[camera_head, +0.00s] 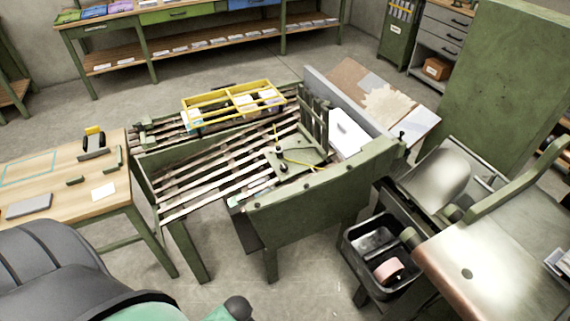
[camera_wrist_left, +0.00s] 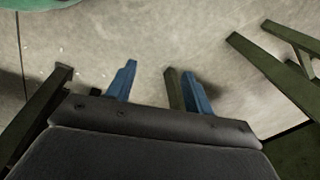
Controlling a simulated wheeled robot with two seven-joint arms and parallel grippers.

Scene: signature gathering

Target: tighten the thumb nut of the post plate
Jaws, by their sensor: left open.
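A green plate (camera_head: 298,161) lies on the slatted bed of the green-framed bench, right of its middle in the head view. A thin upright post (camera_head: 276,139) with a dark base stands at the plate's left side. The thumb nut is too small to tell apart from the post's dark fittings. My left gripper (camera_wrist_left: 160,88) shows in the left wrist view as two blue fingers spread apart. It is open and empty, over bare floor, with no plate or post in that view. My right gripper is not in view.
A yellow rack (camera_head: 233,104) with bins sits at the bench's back. A green panel (camera_head: 318,190) rises along its front right. A wooden worktable (camera_head: 60,195) stands left, and a machine with a black bin (camera_head: 352,243) stands right. Floor is open before the bench.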

